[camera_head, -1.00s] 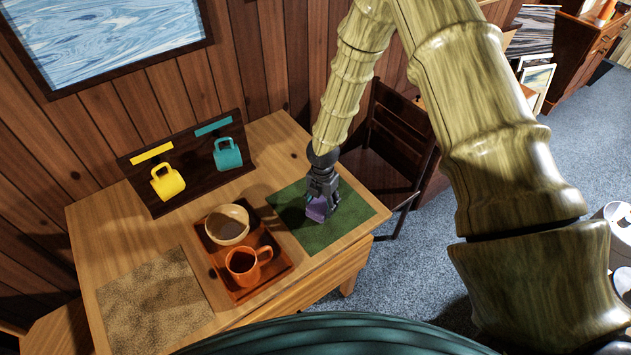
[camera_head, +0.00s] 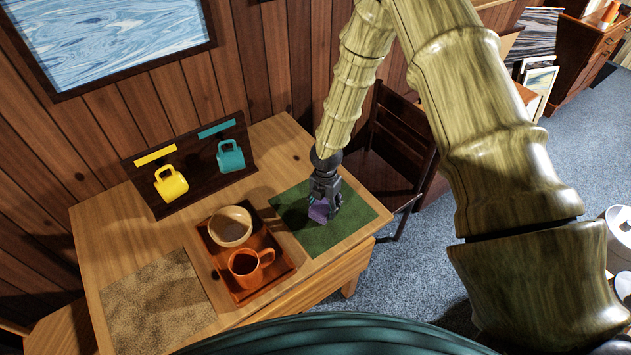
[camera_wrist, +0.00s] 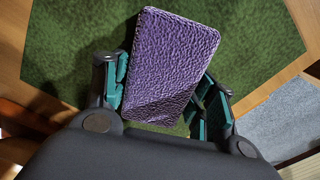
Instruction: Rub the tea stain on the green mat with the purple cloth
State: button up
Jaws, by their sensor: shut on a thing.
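The purple cloth (camera_wrist: 170,62) is a thick textured block in the wrist view, held between the teal-padded fingers of my gripper (camera_wrist: 165,95). In the head view the cloth (camera_head: 319,211) shows at the tip of my gripper (camera_head: 324,200), low over the green mat (camera_head: 345,228). The green mat (camera_wrist: 75,40) fills most of the wrist view behind the cloth. I cannot tell whether the cloth touches the mat. No tea stain can be made out; the cloth and gripper hide part of the mat.
Left of the mat, a wooden tray (camera_head: 281,268) holds a bowl (camera_head: 230,227) and an orange mug (camera_head: 246,268). A speckled mat (camera_head: 155,300) lies further left. A dark chair (camera_head: 395,150) stands beyond the table.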

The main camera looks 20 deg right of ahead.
jog(key=shift+w, duration=0.15)
jog(key=shift+w+r+p, duration=0.2)
jog(key=shift+p, duration=0.2)
jog(key=r, duration=0.1)
jog(key=r+p, duration=0.1)
jog(key=r, duration=0.1)
jog(key=r+p, duration=0.1)
jog(key=r, duration=0.1)
jog(key=shift+a, duration=0.25)
jog(key=shift+w+r+p, duration=0.15)
jog(key=shift+r+p, duration=0.45)
jog(key=shift+p, duration=0.05)
jog(key=shift+r+p, duration=0.75)
jog(key=shift+r, duration=0.35)
jog(key=shift+f, duration=0.1)
